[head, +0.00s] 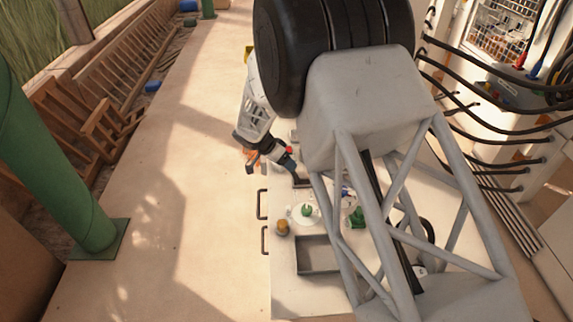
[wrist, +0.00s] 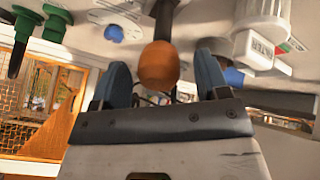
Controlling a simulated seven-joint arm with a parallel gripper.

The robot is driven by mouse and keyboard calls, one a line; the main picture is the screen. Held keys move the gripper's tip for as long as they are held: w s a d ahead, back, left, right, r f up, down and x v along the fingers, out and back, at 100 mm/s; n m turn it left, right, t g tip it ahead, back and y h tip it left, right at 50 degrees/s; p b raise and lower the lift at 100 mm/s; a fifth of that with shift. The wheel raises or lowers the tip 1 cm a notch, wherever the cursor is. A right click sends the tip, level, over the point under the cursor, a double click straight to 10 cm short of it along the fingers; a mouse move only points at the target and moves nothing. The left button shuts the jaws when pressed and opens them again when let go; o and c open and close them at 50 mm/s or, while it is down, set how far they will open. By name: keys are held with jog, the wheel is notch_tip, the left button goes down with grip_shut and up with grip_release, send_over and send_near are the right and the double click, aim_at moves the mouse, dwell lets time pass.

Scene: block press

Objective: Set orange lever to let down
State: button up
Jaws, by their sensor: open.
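The orange lever's rounded knob (wrist: 158,66) shows in the wrist view at the end of a dark shaft that runs up to a pale panel. My gripper (wrist: 163,80) is open, with one blue fingertip on each side of the knob. Gaps show on both sides, so the fingers do not appear to grip it. In the head view my gripper (head: 268,165) is small, at the far left part of the panel (head: 283,280). A bit of orange (head: 250,155) shows beside it there. Whether this is the knob is hard to tell.
The wrist view shows green handles (wrist: 42,22) at left, a blue dial (wrist: 114,33), and a white labelled part (wrist: 262,35) at right. In the head view, a tan knob (head: 282,228), green knobs (head: 307,210) and a recessed tray (head: 318,255) lie nearer. Black cables (head: 490,110) run at right.

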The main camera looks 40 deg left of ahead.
jog(key=v, duration=0.6)
jog(key=shift+a+r, duration=0.2)
jog(key=shift+r, duration=0.05)
jog(key=shift+s, duration=0.15)
jog(key=w+d+r+g, duration=0.1)
jog(key=w+d+r, duration=0.2)
jog(key=d+r, duration=0.55)
jog(key=w+d+r+g+y, duration=0.1)
jog(key=w+d+r, duration=0.25)
jog(key=d, duration=0.95)
jog(key=w+d+r+g, duration=0.1)
jog(key=w+d+r, duration=0.2)
jog(key=d+r, duration=0.6)
jog(key=s+d+r+y, duration=0.1)
jog(key=s+d+r, duration=0.1)
jog(key=d, duration=0.6)
jog(key=s+d+r+g, duration=0.1)
jog(key=s+d+r, duration=0.1)
jog(key=d, duration=0.6)
jog(key=s+d+r+y, duration=0.1)
jog(key=s+d+r, duration=0.1)
jog(key=d, duration=0.6)
jog(key=s+d+n+t+y, duration=0.1)
jog(key=s+d, duration=1.9)
jog(key=s, duration=0.2)
jog(key=shift+s+d+n+y, duration=0.25)
jog(key=shift+s+n+y, duration=0.05)
jog(key=shift+s+y, duration=0.1)
